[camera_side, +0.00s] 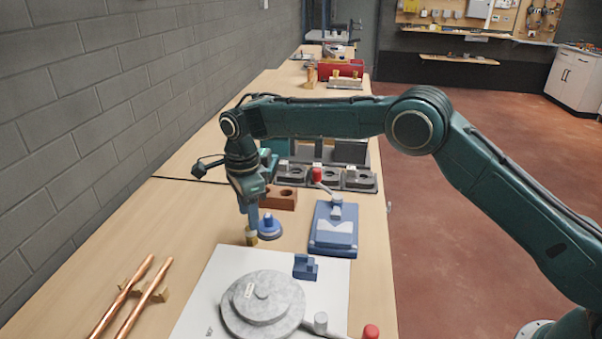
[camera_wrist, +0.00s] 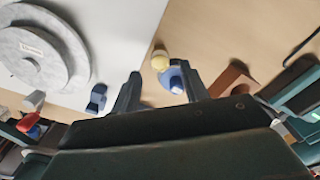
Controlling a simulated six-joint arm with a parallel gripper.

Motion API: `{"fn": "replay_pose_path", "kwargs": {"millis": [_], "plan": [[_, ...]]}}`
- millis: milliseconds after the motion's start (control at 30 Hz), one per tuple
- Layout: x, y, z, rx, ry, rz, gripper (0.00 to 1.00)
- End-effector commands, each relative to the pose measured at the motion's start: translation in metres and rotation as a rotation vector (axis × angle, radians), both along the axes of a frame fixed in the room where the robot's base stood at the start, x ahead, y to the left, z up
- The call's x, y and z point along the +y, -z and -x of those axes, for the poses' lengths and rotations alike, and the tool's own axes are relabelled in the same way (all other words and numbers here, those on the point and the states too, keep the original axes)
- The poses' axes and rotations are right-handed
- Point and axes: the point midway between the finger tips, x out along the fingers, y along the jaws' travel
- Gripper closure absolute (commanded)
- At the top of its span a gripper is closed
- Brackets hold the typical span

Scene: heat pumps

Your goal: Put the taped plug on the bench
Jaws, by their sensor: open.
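A small yellow-brass cylinder, which looks like the taped plug (camera_side: 251,238), stands on the wooden bench (camera_side: 190,240) just past the white sheet's far edge. In the wrist view the plug (camera_wrist: 160,62) shows as a pale yellow round end, beyond and between my fingertips. My gripper (camera_side: 251,218) points down directly above the plug in the side view. In the wrist view my gripper's two fingers (camera_wrist: 162,80) are apart with nothing held between them. I cannot tell whether a fingertip touches the plug.
A blue round-based piece (camera_side: 270,229) stands close beside the plug. A brown block with a hole (camera_side: 283,199) and a blue fixture (camera_side: 333,230) lie beyond. A grey round part (camera_side: 262,305) sits on the white sheet (camera_side: 212,278). Copper pipes (camera_side: 128,300) lie left; bench between is clear.

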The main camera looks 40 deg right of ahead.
Motion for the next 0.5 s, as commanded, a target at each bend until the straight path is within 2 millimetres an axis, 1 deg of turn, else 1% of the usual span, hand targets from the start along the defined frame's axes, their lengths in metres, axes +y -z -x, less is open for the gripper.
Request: {"fn": "replay_pose_path", "kwargs": {"millis": [33,300,500], "plan": [[0.000,-0.010,-0.001,-0.003,0.000,-0.002,0.55],[0.000,-0.053,0.000,-0.003,0.000,-0.002,0.55],[0.000,-0.072,0.000,-0.001,0.000,-0.001,0.55]]}}
